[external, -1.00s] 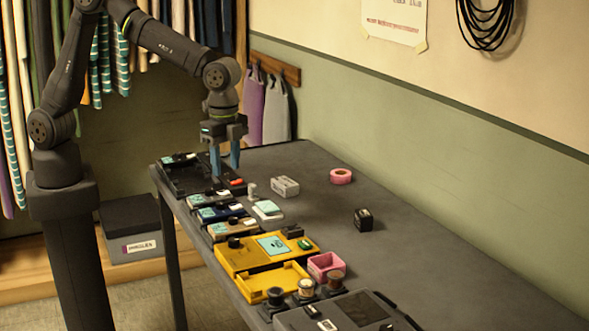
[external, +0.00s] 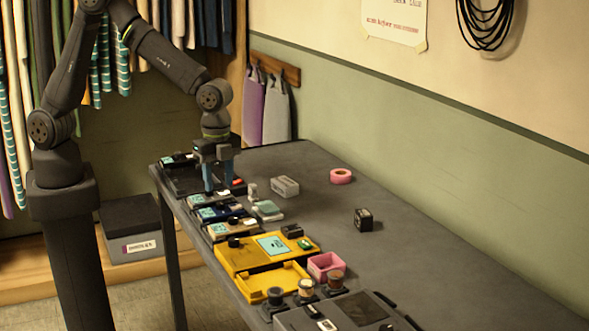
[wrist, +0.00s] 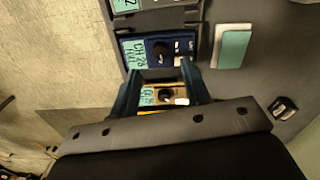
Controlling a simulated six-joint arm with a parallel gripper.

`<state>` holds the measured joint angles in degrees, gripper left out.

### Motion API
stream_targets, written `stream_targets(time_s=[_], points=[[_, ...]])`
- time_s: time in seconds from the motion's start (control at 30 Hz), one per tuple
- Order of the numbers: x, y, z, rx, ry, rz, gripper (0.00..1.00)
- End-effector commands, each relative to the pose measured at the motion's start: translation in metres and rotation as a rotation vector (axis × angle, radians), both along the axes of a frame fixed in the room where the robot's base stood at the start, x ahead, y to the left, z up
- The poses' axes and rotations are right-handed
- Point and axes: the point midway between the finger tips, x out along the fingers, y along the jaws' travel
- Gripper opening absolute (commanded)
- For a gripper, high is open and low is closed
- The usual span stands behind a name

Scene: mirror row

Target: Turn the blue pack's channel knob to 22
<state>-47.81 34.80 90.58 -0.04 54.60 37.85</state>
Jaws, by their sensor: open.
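The blue pack (wrist: 143,62) is in the upper middle of the wrist view, with a dark round knob (wrist: 160,53) and a teal display (wrist: 134,52). The display seems to read "CH 28", but it is blurred. The blue pack (external: 233,217) is also in the row on the table in the external view. My gripper (external: 217,188) is open and empty, pointing down above the far end of the row. In the wrist view, its fingertips (wrist: 161,70) spread to both sides, appearing just below the blue knob. I cannot tell the exact height.
A tan pack (external: 246,226) sits nearer in the row, a grey pack (external: 219,194) farther. A pale green-topped block (external: 266,209) lies right of the row. The table's right side is mostly clear.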

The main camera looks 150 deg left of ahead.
Motion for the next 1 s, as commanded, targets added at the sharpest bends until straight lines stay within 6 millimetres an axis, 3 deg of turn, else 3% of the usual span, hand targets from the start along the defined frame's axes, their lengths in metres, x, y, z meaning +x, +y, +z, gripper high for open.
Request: stream_targets(time_s=[0.1, 0.3, 0.67, 0.9, 1.0], points=[[-0.001, -0.001, -0.023, -0.002, 0.003, 0.0, 0.43], [0.0, 0.0, -0.045, -0.001, 0.001, 0.0, 0.43], [0.0, 0.0, -0.051, 0.0, -0.001, 0.0, 0.43], [0.0, 0.0, -0.051, 0.0, -0.001, 0.0, 0.0], [0.0, 0.0, -0.051, 0.0, -0.001, 0.001, 0.0]])
